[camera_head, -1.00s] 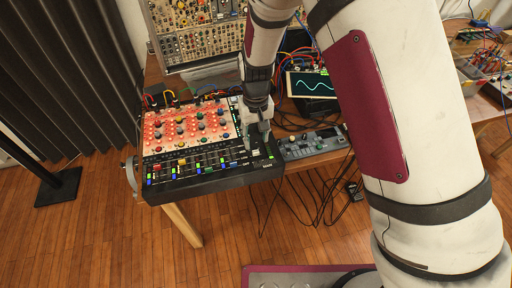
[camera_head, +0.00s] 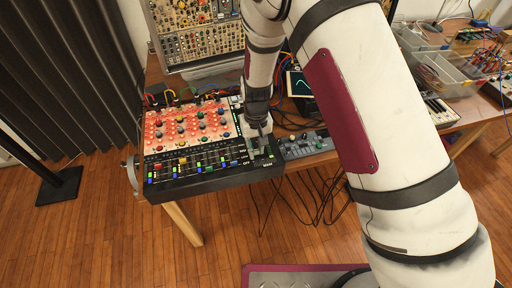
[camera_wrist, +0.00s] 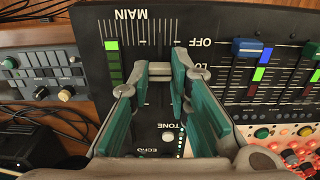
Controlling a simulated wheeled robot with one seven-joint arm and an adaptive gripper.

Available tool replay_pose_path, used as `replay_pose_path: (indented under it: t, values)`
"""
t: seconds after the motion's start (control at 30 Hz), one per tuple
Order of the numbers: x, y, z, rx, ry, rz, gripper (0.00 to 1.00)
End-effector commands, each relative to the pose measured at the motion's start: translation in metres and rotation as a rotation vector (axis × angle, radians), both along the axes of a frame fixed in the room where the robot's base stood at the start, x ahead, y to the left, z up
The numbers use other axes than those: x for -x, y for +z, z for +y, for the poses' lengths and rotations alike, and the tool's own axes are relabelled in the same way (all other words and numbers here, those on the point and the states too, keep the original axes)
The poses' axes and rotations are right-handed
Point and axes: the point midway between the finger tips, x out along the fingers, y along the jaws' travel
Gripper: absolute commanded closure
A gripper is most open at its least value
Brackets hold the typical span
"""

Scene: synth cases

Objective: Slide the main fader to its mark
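The main fader's pale cap (camera_wrist: 158,71) shows between my gripper's fingertips in the wrist view, partly hidden by them. My gripper (camera_wrist: 160,66) has teal-sided fingers on both sides of the cap, with no clear gap seen. The bare scale and slot of the main fader (camera_wrist: 148,30) run beyond the fingertips toward the MAIN label. In the head view my gripper (camera_head: 260,153) is low over the right end of the mixer (camera_head: 215,182), hiding most of the fader. I cannot make out the target mark.
Coloured channel faders, one with a blue cap (camera_wrist: 247,48), lie right of my fingers in the wrist view. A small grey device (camera_head: 306,145) stands close to the mixer's right side. A modular rack (camera_head: 203,40) and loose cables are behind.

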Motion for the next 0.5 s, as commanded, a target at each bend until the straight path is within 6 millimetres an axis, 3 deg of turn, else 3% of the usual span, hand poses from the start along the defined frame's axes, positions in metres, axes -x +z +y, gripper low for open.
replay_pose_path:
  t: [0.17, 0.5]
  values:
    - [0.001, 0.000, 0.000, 0.000, 0.000, 0.001, 1.00]
    - [0.030, 0.001, -0.008, 0.001, 0.000, 0.002, 1.00]
